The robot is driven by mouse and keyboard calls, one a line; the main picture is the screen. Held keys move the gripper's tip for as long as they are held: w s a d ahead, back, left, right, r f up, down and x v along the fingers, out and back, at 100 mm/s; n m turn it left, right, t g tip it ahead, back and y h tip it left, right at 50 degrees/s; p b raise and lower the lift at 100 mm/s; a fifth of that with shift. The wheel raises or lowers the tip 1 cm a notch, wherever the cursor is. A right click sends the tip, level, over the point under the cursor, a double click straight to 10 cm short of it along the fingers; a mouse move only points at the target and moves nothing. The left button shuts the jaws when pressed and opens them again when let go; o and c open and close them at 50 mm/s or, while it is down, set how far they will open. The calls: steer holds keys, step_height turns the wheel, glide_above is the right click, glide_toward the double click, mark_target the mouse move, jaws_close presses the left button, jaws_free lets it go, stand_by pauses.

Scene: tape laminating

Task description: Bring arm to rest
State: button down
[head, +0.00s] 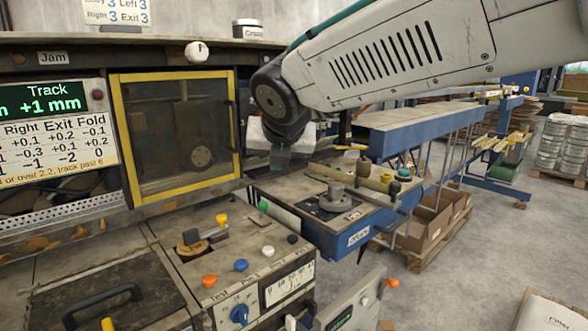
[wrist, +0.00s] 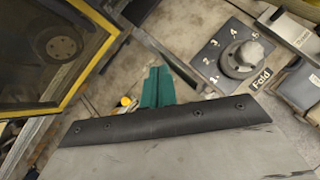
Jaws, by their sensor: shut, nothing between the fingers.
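My gripper (head: 279,158) hangs at the end of my white arm in the head view, in front of the machine and just right of the yellow-framed window (head: 178,133). Its green fingers (wrist: 157,87) show together at the middle of the wrist view, shut with nothing held. Below and to the right of them in the head view is a grey round knob on a dark plate (head: 334,198). The same knob (wrist: 243,55), labelled Fold, shows at the upper right of the wrist view. The fingers are apart from it.
A control panel (head: 238,262) with coloured knobs and a gauge stands in the lower middle. A Track display (head: 52,123) is at the left. A blue-sided table (head: 350,236) extends from the machine. Open concrete floor (head: 480,260) lies to the right.

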steer(key=s+d+f+n+g+h, duration=0.1)
steer(key=s+d+f+n, duration=0.3)
steer(key=s+d+n, duration=0.6)
steer(key=s+d+f+n+g, duration=0.3)
steer(key=s+d+n, duration=0.6)
steer(key=d+n, duration=0.4)
steer(key=s+d+f+n+g+h, duration=0.1)
steer(key=s+d+f+n+g, duration=0.2)
steer(key=s+d+n, duration=0.7)
step_height(320, 180, down, 3)
steer(key=shift+s+d+r+n+h, duration=0.1)
steer(key=shift+s+d+n+h, duration=0.2)
steer(key=shift+d+n, duration=0.65)
